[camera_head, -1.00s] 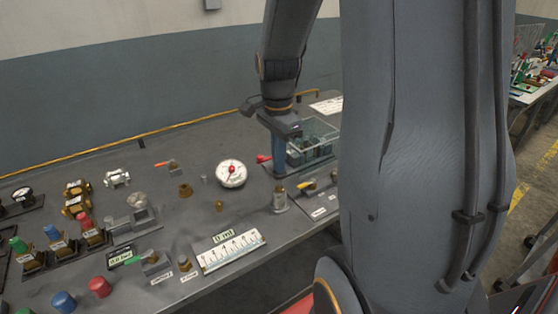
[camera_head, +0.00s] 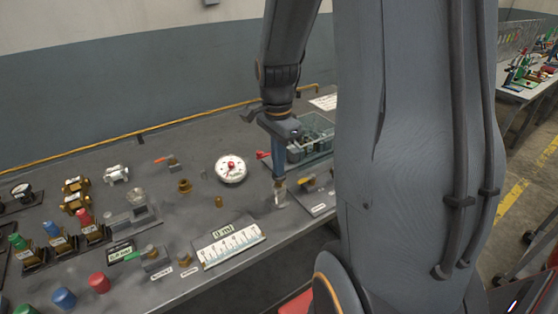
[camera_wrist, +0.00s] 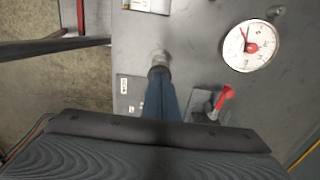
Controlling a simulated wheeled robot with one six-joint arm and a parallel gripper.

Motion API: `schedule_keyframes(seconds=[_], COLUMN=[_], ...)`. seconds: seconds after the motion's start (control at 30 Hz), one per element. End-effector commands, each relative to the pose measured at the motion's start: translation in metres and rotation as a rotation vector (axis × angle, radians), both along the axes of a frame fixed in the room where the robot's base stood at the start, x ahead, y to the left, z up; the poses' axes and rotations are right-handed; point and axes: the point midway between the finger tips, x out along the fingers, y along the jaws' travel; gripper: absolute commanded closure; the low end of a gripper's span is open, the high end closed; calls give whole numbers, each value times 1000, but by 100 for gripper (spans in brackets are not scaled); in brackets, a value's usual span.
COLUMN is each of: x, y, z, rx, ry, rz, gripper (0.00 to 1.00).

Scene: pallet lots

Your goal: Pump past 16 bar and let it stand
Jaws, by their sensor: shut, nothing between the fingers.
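A round white pressure gauge (camera_head: 231,168) with a red centre lies on the bench left of my gripper. That cylinder shows past my fingertips in the wrist view (camera_wrist: 160,56); contact cannot be told. A clear-walled unit (camera_head: 318,130) stands behind my gripper. A red lever (camera_head: 263,154) sits beside it and also shows in the wrist view (camera_wrist: 224,96).
A ruled white scale plate (camera_head: 230,244) lies at the front edge. A yellow-handled valve (camera_head: 310,183) is right of the cylinder. A green-handled valve (camera_head: 150,257), coloured caps (camera_head: 98,282) and brass fittings (camera_head: 76,203) fill the left side. A wall stands behind the bench.

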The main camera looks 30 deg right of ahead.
Motion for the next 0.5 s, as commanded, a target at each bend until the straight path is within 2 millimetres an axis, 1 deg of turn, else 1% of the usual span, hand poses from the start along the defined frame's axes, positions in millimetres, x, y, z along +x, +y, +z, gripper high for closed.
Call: schedule_keyframes(seconds=[0.03,0.23,0.27,0.37,0.5], x=[-2,-1,2,2,3], y=[1,1,0,1,1], z=[10,37,42,60,89], rx=[1,-1,-3,-3,-4], ry=[2,-4,-10,-11,-12], rz=[1,2,1,0,0], gripper=[100,100,100,100,100])
